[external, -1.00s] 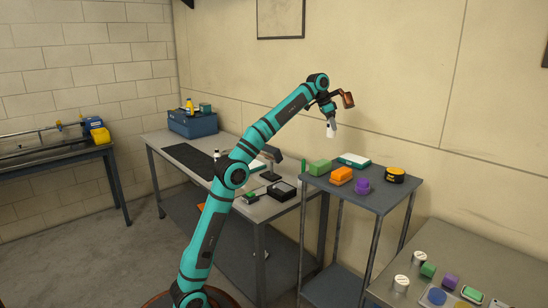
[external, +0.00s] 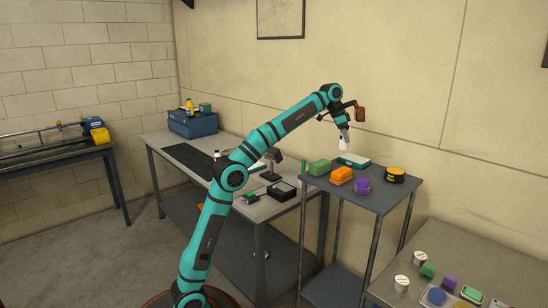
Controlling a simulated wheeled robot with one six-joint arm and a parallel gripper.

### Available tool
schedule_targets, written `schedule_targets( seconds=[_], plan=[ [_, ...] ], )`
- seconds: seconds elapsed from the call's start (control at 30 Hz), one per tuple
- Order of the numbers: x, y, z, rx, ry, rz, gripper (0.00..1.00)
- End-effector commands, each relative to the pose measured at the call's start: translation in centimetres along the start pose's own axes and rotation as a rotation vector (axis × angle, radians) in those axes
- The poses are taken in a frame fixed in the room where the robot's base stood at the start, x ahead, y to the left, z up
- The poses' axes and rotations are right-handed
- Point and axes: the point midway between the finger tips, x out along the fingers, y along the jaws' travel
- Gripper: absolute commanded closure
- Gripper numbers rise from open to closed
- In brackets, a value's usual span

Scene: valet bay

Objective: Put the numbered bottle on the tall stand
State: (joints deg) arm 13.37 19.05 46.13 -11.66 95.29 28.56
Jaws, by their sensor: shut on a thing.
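My gripper (external: 344,137) is above the back of the tall stand (external: 378,200). It is shut on a small white bottle (external: 344,145), which hangs below the fingers, apart from the stand top. I cannot read a number on it at this size. Beneath it on the stand is a flat white and green tray-like piece (external: 353,160). The bottle appears roughly upright.
The stand top also holds a green block (external: 320,167), an orange block (external: 341,175), a purple piece (external: 362,186) and a black and yellow round item (external: 395,176). The stand's front right is bare. A workbench (external: 290,210) stands to the left.

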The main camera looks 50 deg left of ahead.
Motion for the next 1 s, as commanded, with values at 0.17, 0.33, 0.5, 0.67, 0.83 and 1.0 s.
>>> schedule_targets(
  seconds=[0.17,0.33,0.5,0.67,0.83,1.0],
  plan=[
    [1.2,0.0,0.6,0.0,0.001,0.0,0.86],
    [2.9,0.1,1.4,0.0,-0.001,0.0,0.86],
    [5.6,0.1,2.5,-0.001,-0.001,0.0,0.86],
    [7.0,0.0,3.0,0.0,0.0,0.0,0.86],
    [8.4,0.0,3.6,0.0,-0.001,0.0,0.86],
    [10.2,0.0,4.4,0.0,0.001,-0.001,0.86]
  ],
)
